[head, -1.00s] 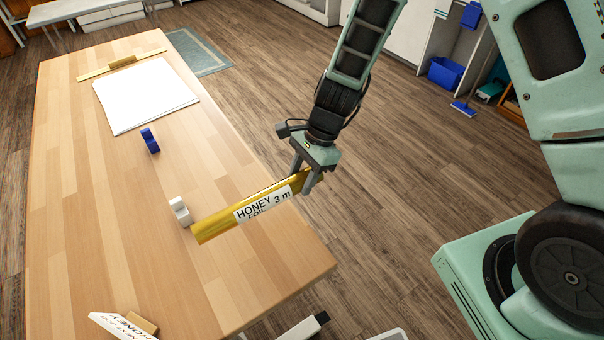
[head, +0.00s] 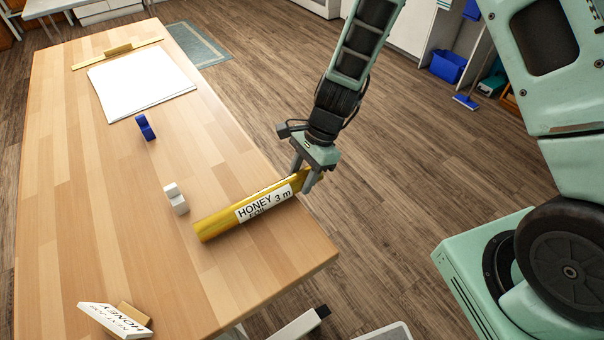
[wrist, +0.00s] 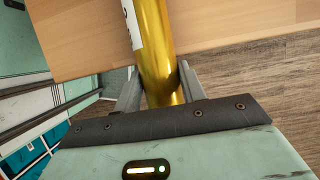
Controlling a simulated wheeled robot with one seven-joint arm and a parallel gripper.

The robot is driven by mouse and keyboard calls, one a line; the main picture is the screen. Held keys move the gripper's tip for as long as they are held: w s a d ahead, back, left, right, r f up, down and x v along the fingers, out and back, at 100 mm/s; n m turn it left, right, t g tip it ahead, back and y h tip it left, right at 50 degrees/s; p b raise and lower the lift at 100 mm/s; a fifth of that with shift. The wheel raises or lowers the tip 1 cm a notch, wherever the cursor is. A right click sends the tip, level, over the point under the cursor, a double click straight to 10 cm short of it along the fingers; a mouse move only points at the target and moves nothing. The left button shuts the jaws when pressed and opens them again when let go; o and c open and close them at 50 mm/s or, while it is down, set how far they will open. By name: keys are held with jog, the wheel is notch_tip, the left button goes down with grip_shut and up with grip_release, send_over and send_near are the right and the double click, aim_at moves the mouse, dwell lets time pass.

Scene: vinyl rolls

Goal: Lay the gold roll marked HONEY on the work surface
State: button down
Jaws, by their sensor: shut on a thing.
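The gold roll (head: 222,219) has a white label reading HONEY FOIL 3 m. My gripper (head: 307,180) is shut on the right end of the roll, near the table's right edge. The roll lies roughly level across the right part of the wooden work surface (head: 110,210); I cannot tell whether it touches the top or is held just above it. In the wrist view the gold roll (wrist: 158,60) runs between both fingers (wrist: 160,92) and out over the wood, with part of its label showing.
A small white object (head: 175,198) stands close to the roll's left end. A blue object (head: 146,128), white sheets (head: 140,85) and a wooden strip with a block (head: 118,50) are farther back. A HONEY card (head: 115,320) stands at the front. The left middle of the table is clear.

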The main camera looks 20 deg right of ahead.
jog(key=shift+f, duration=0.3)
jog(key=c, duration=0.7)
grip_release()
jog(key=shift+c, duration=0.2)
jog(key=v, duration=1.7)
jog(key=s+a+r+n+h, duration=0.2)
jog(key=s+a+n, duration=0.1)
jog(key=s+n, duration=0.8)
jog(key=s+a+r+n+t+h, duration=0.1)
jog(key=s+a+r+n, duration=0.2)
jog(key=s+n, duration=0.8)
jog(key=shift+s+a+n+h+b, duration=0.2)
jog(key=shift+n+h+b, duration=0.1)
jog(key=shift+h+b, duration=0.1)
